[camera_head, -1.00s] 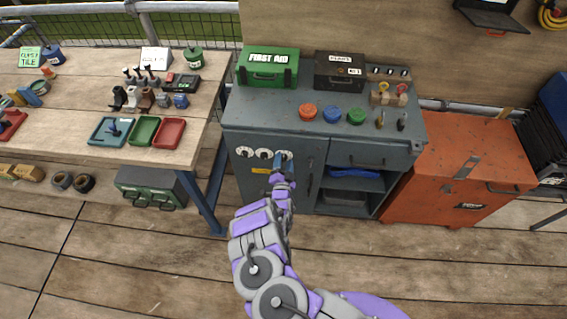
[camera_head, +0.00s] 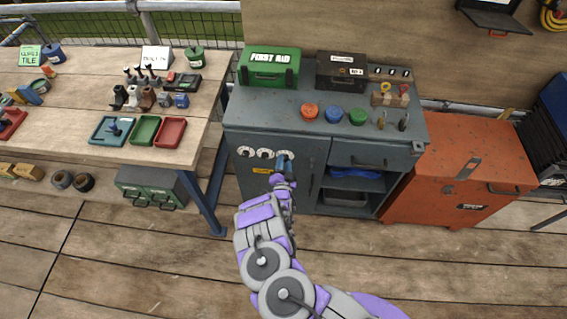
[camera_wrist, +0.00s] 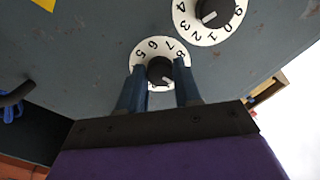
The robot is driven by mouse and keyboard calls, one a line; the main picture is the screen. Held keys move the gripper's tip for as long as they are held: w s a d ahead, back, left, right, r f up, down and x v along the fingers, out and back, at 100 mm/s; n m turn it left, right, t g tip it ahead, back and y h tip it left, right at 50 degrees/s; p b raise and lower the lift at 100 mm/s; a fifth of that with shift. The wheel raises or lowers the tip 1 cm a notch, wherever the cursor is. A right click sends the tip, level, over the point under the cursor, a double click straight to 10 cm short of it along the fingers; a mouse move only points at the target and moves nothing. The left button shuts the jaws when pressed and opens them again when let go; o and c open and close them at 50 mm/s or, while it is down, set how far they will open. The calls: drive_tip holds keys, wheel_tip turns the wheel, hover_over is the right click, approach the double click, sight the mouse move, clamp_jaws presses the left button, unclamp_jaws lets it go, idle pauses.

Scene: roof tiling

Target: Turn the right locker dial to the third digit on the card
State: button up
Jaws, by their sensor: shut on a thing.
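The grey locker cabinet (camera_head: 300,190) has a row of three white dials on its left door. The left dial (camera_head: 244,152) and middle dial (camera_head: 264,154) are free. My gripper (camera_head: 284,163) is at the right dial and covers much of it. In the wrist view, my blue fingers (camera_wrist: 160,76) are shut on the black knob of the right dial (camera_wrist: 160,48). Digits 5, 6, 7 and 8 show around its upper rim; the lower rim is partly hidden. A neighbouring dial (camera_wrist: 208,14) shows at the top. I cannot make out a card with readable digits.
A green first aid box (camera_head: 270,66), a dark case (camera_head: 341,70) and red, blue and green round items stand on the cabinet. An orange chest (camera_head: 465,170) is to its right. A workbench (camera_head: 75,120) with trays and tools is at left.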

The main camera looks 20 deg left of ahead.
drive_tip(key=shift+w+d, duration=0.1)
drive_tip(key=shift+d, duration=0.1)
drive_tip(key=n, duration=0.5)
drive_tip(key=shift+r+p, duration=0.1)
drive_tip(key=shift+p, duration=0.2)
drive_tip(key=n, duration=0.5)
drive_tip(key=shift+a+p, duration=0.15)
drive_tip(key=shift+p, duration=0.15)
drive_tip(key=shift+a+n+h+b, duration=0.15)
drive_tip(key=shift+n+h+b, duration=0.15)
drive_tip(key=shift+n, duration=2.15)
drive_tip(key=shift+a+n+h+b, duration=0.15)
drive_tip(key=shift+n+b, duration=0.25)
drive_tip(key=shift+n, duration=2.05)
drive_tip(key=shift+s, duration=0.2)
